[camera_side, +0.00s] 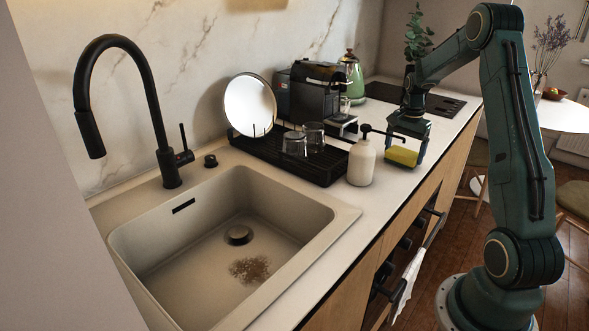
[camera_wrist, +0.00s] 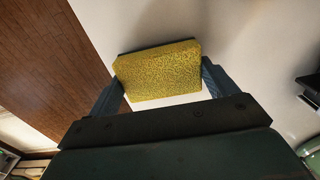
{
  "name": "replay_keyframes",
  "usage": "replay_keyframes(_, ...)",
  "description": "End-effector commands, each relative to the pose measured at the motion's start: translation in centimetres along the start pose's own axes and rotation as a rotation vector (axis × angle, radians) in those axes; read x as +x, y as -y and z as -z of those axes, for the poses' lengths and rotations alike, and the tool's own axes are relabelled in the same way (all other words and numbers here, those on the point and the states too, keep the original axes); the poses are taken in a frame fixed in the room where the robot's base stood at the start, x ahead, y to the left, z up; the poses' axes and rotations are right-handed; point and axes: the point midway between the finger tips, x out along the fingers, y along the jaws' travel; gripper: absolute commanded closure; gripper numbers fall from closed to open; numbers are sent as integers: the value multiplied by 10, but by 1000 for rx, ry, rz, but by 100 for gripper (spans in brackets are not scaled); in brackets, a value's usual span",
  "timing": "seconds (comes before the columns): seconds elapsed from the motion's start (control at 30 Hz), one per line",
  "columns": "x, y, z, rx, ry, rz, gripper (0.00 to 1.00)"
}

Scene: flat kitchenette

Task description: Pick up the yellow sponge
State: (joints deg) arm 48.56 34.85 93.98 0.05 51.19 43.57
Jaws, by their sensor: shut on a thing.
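The yellow sponge (camera_side: 403,156) is between the fingers of my gripper (camera_side: 405,152) in the side view, near the front edge of the counter and just right of the soap bottle. In the wrist view the sponge (camera_wrist: 158,70) spans the gap between the two fingers of my gripper (camera_wrist: 160,84), which touch its left and right ends. My gripper is shut on the sponge.
A soap bottle with a black pump (camera_side: 361,163) stands close left of my gripper. Behind it are a black drying rack (camera_side: 322,170) with glasses and a plate, and a coffee machine (camera_side: 309,95). The sink (camera_side: 170,235) with a brown stain is at the left front.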

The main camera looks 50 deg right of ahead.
Motion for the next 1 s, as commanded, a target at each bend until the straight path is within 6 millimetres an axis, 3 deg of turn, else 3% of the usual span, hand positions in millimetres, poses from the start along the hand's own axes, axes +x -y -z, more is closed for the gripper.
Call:
replay_keyframes(0.27,-39,1,1,0,-4,4,36)
replay_keyframes(0.8,-152,0,0,0,-3,4,36)
replay_keyframes(1.0,-178,0,0,0,-2,2,36)
